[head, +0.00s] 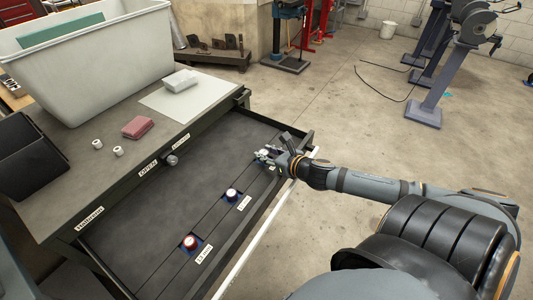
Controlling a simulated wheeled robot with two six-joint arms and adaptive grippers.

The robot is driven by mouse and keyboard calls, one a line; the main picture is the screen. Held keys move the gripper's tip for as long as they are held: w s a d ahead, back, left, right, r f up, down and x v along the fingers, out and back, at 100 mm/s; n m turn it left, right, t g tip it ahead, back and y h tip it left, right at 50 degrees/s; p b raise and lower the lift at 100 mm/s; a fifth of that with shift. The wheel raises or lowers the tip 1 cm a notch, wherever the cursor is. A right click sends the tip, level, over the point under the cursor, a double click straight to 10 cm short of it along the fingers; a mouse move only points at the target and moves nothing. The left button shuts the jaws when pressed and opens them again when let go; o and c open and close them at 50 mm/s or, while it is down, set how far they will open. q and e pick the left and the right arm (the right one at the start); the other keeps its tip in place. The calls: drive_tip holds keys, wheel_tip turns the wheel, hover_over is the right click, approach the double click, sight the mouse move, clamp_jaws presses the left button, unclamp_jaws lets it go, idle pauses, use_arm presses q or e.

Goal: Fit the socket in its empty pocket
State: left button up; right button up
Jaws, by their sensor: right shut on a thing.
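My right gripper (268,155) reaches in from the right over the far end of the open drawer (150,215). It is shut on a small, pale metallic thing, probably the socket, mostly hidden by the fingers. It is low over the drawer's strip of pockets; I cannot tell whether the held thing touches or sits in a pocket. Two other sockets stand upright in blue-lined pockets of this strip: a red-banded one (190,242) nearer me and a pale-topped one with a dark band (231,195) in the middle. My left gripper is not in view.
The drawer's wide left section is bare. Open floor lies beyond.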

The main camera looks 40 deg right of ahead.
drive_tip(key=shift+r, duration=0.25)
drive_tip(key=o, duration=1.2)
drive_tip(key=shift+o, duration=0.2)
